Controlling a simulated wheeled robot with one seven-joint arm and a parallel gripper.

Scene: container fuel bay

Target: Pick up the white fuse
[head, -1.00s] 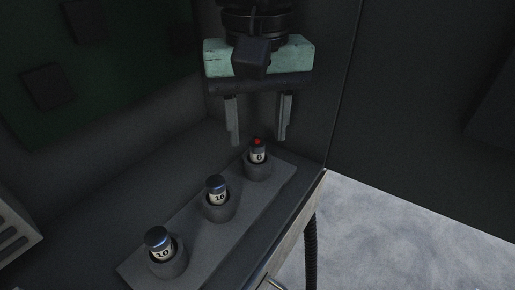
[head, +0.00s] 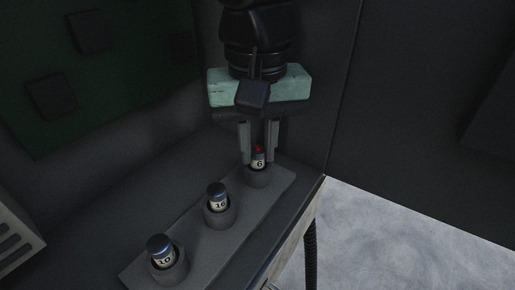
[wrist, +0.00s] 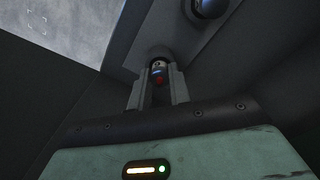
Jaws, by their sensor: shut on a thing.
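The fuse between my fingers (head: 258,162) has a white label marked 6 and a red tip. It stands upright in the far socket of a grey holder strip (head: 190,247). My gripper (head: 258,155) points down over it and is shut on it, one finger on each side. In the wrist view the same fuse (wrist: 158,70) shows its white band and red tip between the fingertips. Two other fuses with white labels and dark blue caps stand in the middle socket (head: 217,197) and the near socket (head: 160,250).
The holder strip lies on a dark shelf in a corner, with walls close behind and to the right of my gripper. A green panel (head: 90,70) is on the left wall. A slotted light box (head: 15,235) stands at the lower left. Pale floor (head: 400,240) lies right of the shelf edge.

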